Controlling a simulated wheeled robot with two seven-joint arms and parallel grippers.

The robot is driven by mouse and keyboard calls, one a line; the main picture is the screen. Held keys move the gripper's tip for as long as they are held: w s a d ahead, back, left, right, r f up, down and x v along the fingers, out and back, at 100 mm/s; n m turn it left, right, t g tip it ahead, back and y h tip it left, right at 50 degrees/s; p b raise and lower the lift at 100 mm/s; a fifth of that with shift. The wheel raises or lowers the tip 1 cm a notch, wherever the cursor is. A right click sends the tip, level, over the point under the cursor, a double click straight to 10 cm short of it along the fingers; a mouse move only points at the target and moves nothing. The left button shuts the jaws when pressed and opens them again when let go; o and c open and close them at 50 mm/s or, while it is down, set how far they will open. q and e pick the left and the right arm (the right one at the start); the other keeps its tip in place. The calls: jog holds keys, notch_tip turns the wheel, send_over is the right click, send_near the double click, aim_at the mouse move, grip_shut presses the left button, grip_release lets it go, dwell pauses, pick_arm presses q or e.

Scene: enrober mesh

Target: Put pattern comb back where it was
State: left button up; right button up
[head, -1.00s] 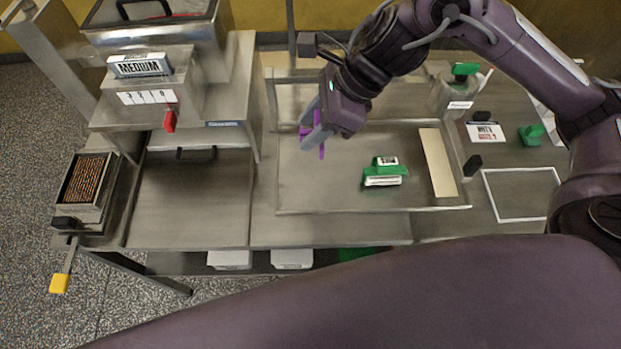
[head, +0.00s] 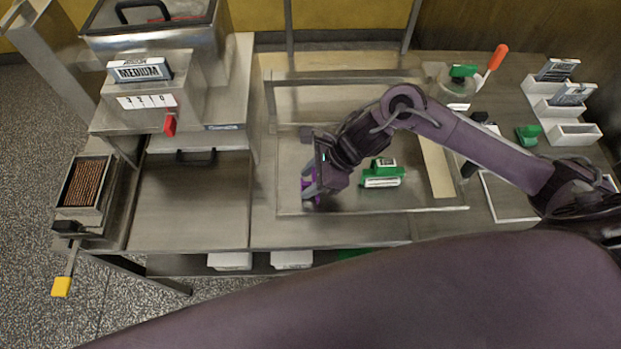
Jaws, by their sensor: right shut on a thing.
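My right gripper (head: 311,192) is shut on a small purple thing (head: 306,184), which I take to be the pattern comb. The fingers hide most of it. The gripper is low over the left part of a shallow metal tray (head: 350,208); I cannot tell whether the purple thing touches the tray. A green-handled block with a white label (head: 382,174) stands in the tray, to the right of the gripper. My left gripper is out of view.
A machine with a "MEDIUM" sign (head: 140,70) and a red lever (head: 169,125) stands at the left. A beige strip (head: 437,168) lies at the tray's right.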

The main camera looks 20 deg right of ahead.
jog(key=shift+f, duration=0.7)
jog(key=shift+f, duration=0.2)
jog(key=o, duration=0.9)
